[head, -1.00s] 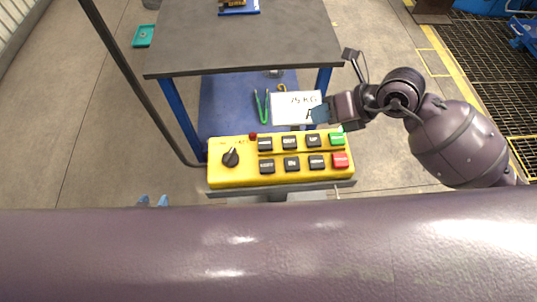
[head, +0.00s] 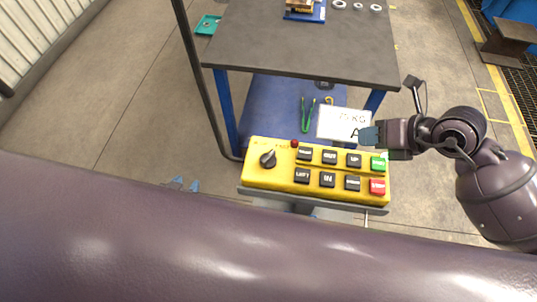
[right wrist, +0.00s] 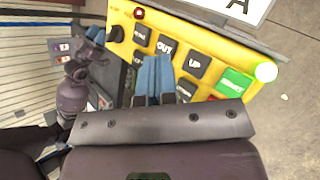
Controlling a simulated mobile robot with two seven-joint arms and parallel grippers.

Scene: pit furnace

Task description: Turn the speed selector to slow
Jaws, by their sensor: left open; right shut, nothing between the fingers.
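The speed selector (head: 268,159) is a black rotary knob with a pale pointer line at the left end of the yellow control panel (head: 284,182). Its pointer aims up and slightly right; the lettering above it is too small to read. My left gripper (head: 180,184) shows only its blue fingertips, left of the panel and apart from the knob; a large arm link hides the rest. My right gripper (head: 370,137) is shut and empty above the panel's right end. In the right wrist view its blue fingers (right wrist: 154,78) are together over the black buttons.
The panel has several black buttons, a green button (head: 378,164), a red button (head: 377,187) and a small red lamp (head: 294,144). A dark post (head: 200,90) rises left of the panel.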

